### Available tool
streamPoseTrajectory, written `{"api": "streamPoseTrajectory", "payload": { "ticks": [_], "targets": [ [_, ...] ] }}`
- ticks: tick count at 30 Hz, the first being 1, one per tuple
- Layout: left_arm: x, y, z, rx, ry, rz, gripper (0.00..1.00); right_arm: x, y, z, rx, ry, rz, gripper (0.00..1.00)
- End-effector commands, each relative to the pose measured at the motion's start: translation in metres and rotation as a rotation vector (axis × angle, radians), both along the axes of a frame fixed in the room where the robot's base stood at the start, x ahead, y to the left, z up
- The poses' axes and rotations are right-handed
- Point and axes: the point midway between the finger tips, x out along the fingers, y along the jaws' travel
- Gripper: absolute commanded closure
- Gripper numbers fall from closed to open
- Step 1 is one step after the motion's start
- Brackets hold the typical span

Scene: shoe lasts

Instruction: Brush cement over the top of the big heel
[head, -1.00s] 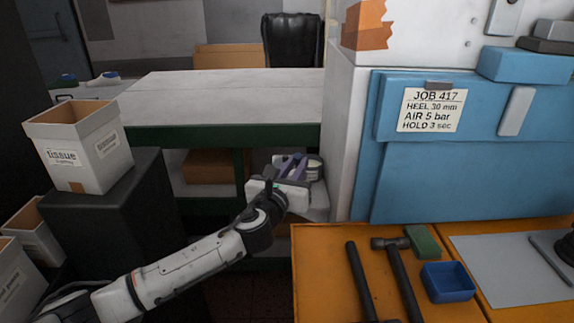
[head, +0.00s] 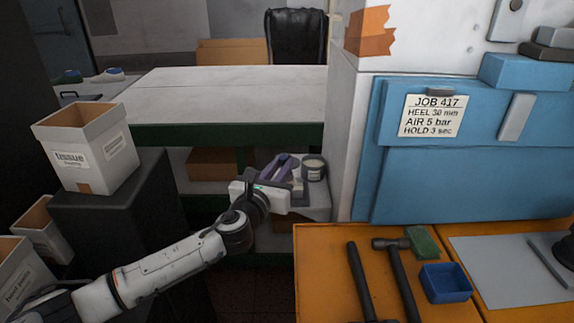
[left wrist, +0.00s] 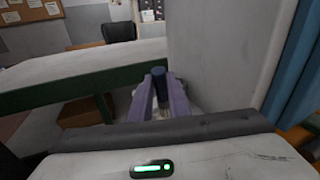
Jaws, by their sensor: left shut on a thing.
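My left gripper (head: 281,169) has purple fingers and is over the low shelf beside the white machine. In the left wrist view its fingers (left wrist: 160,94) are closed around a dark blue, upright brush handle (left wrist: 160,83), with a pale part below it. The brush is hard to make out in the head view. A dark round pot (head: 314,170) with a pale label and light top stands just right of the gripper, apparently the cement. I cannot pick out the big heel in either view. My right gripper is not in view.
A pale-topped green bench (head: 225,95) stands behind the gripper. A tissue box (head: 88,150) stands on a dark stand at left. The orange worktop (head: 330,262) holds hammers (head: 400,270), a blue tray (head: 447,283) and a green block (head: 422,242). The blue-and-white machine (head: 465,175) rises at right.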

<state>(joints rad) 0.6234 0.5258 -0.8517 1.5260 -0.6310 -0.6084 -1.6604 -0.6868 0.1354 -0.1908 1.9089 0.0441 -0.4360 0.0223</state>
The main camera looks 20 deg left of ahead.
Motion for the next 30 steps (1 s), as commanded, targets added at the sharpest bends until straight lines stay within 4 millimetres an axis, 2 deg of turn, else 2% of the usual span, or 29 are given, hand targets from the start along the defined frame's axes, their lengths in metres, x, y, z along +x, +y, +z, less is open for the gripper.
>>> {"api": "streamPoseTrajectory", "payload": {
  "ticks": [13,17,24,30],
  "targets": [
    [-0.01,0.035,0.0,0.002,-0.001,0.002,1.0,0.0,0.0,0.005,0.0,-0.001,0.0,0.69],
    [-0.009,0.037,0.0,0.001,-0.002,0.0,1.0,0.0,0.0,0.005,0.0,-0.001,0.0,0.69],
    [0.004,0.04,-0.001,0.001,-0.002,0.001,1.0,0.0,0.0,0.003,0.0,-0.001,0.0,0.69],
    [0.008,0.03,-0.001,0.0,-0.001,0.0,1.0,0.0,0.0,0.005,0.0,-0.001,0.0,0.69]
  ]
}}
